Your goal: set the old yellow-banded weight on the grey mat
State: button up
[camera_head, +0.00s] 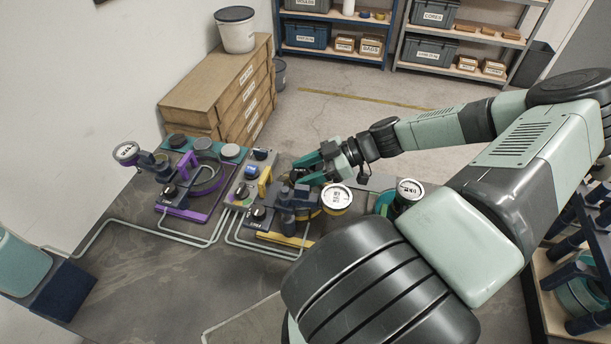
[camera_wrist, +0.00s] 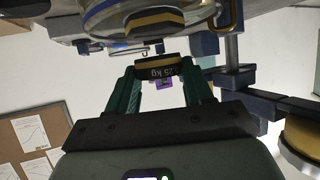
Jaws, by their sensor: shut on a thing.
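My gripper (camera_head: 300,174), with green fingers, is over the middle of the bench, beside the dark lever fixture with yellow parts. In the wrist view my gripper (camera_wrist: 158,75) is shut on a dark weight (camera_wrist: 160,72) with a yellow band and a "25 kg" marking. In the head view the weight is mostly hidden by the fingers. A flat grey patch (camera_head: 378,182), which may be the grey mat, lies right of the gripper and partly behind the arm. A round rimmed part with another dark, yellow-banded piece (camera_wrist: 152,20) is close above the fingertips in the wrist view.
A purple lever frame (camera_head: 185,205) stands left of the gripper. A round white dial (camera_head: 337,197) is close to its right, another dial (camera_head: 410,189) further right. Pipes (camera_head: 150,231) run along the bench. The front left bench surface is mostly clear.

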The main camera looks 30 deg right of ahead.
jog(key=shift+f, duration=0.85)
jog(key=shift+f, duration=0.2)
jog(key=o, duration=1.2)
jog(key=v, duration=0.9)
jog(key=shift+s+d, duration=0.25)
jog(key=shift+o, duration=0.7)
jog(key=shift+s+d+r, duration=0.25)
jog(key=shift+d, duration=0.25)
